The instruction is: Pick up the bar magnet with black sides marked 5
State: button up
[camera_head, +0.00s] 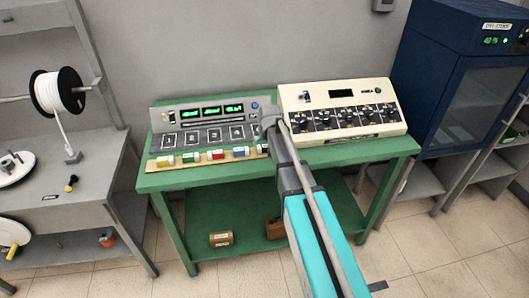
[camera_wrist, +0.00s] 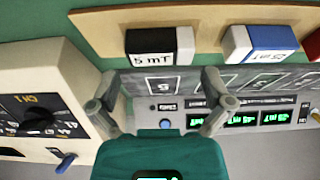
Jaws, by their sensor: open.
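The black-sided bar magnet (camera_wrist: 152,41) has a white label reading "5 mT" and a white end. In the wrist view it lies on a tan wooden strip (camera_wrist: 100,30). In the head view it shows only in part beside my arm, at the strip's right end. My gripper (camera_wrist: 160,92) is open and empty, with its fingers spread wide above the instrument panel. The magnet lies just beyond the fingertips, apart from them. In the head view my gripper (camera_head: 270,118) is over the panel's right end, its fingers hard to make out.
A blue and white magnet (camera_wrist: 262,42) lies beside the black one, and a red one (camera_head: 216,155) farther along. The grey panel (camera_head: 205,115) has numbered squares and green displays. A cream control box (camera_head: 340,95) stands close on the right. Both are on a green table (camera_head: 160,182).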

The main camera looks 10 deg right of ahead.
aim_at(265, 146)
jog(key=shift+b+x, duration=1.1)
jog(key=shift+x, duration=0.45)
jog(key=shift+s, duration=0.1)
jog(key=c, duration=0.9)
jog(key=shift+r, duration=0.25)
notch_tip(265, 146, up, 2)
jog(key=shift+r+p, duration=0.1)
jog(key=shift+p, duration=1.15)
jog(key=s+r+p, duration=0.3)
jog(key=s, duration=0.1)
jog(key=s+r+p, duration=0.4)
jog(key=s, duration=0.1)
jog(key=s+r+p, duration=0.3)
jog(key=s, duration=0.2)
jog(key=shift+r, duration=0.2)
